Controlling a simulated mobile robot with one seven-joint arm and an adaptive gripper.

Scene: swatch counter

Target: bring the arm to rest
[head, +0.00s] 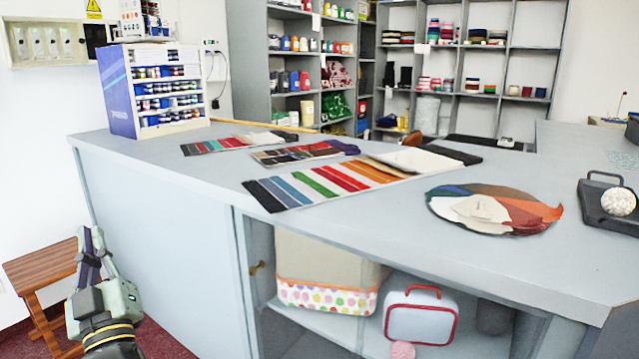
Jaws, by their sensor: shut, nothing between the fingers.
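My gripper (93,248) shows at the lower left of the head view, on the end of my arm. Its fingers point up and are shut with nothing held. It is to the left of the grey counter (157,212), apart from the countertop, and overlaps a small wooden stool (42,266) in the picture. I cannot tell whether it touches the stool.
Fabric swatch cards (330,183) and a round swatch fan (495,209) lie on the counter. A bottle rack (118,92) stands at its far left corner, a black tray (592,205) at right. A basket (325,262) and a case (420,314) sit on a shelf below.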

